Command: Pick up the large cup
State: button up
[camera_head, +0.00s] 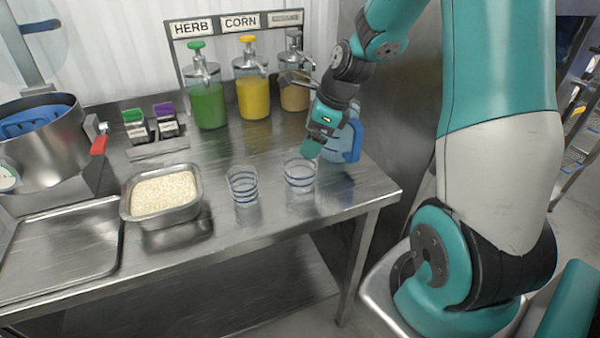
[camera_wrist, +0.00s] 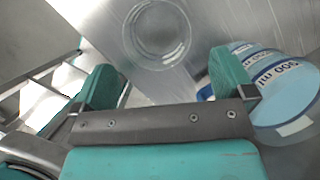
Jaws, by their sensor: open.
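Two clear cups with blue bands stand upright on the steel table: a left cup (camera_head: 243,187) and a right cup (camera_head: 299,176). They look close in size, so I cannot tell surely which is the large one. My gripper (camera_head: 312,146) is above and just behind the right cup in the head view. In the wrist view my gripper (camera_wrist: 168,82) is open, its two green fingers wide apart with nothing between them. A clear round cup (camera_wrist: 157,36) shows from above, beyond the fingertips and apart from them.
A light blue jug (camera_head: 353,142) stands close to the right of my gripper; it also shows beside the right finger in the wrist view (camera_wrist: 284,97). A steel pan of rice (camera_head: 161,217) stands left of the cups. Several pump dispensers (camera_head: 253,97) line the back.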

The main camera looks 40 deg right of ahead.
aim_at(300, 161)
jog(key=x, duration=0.5)
jog(key=p+x, duration=0.1)
jog(key=x, duration=0.2)
jog(key=shift+s+a+f, duration=0.1)
jog(key=shift+s+f, duration=0.05)
jog(key=shift+f, duration=0.15)
jog(key=c, duration=0.9)
